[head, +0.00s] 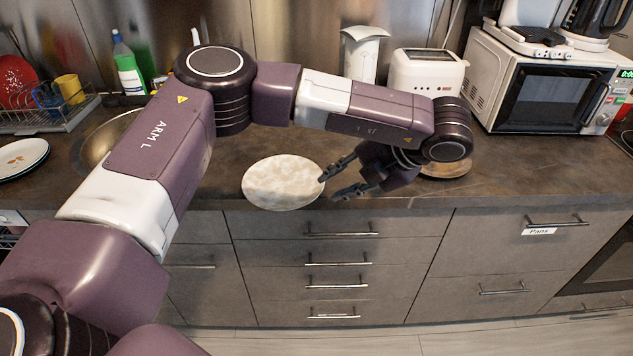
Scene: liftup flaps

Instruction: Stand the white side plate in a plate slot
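The white side plate (280,182), pale with a mottled surface, is at the front edge of the counter in the middle of the head view. Its near rim reaches the counter edge; I cannot tell whether it overhangs. My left gripper (328,186) is just right of the plate, its two dark fingers apart and pointing left at the right rim. I cannot tell whether a fingertip touches the rim. The dish rack (50,118) stands at the far left, with a red plate (18,82) upright in it. Its slots are too small to make out. My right gripper is out of view.
White plates (20,158) lie at the left, beside the sink (100,140). A yellow mug (69,88) and a green bottle (127,66) are near the rack. A brown round dish (452,166) lies behind my gripper. A toaster (427,72) and microwave (550,95) stand behind.

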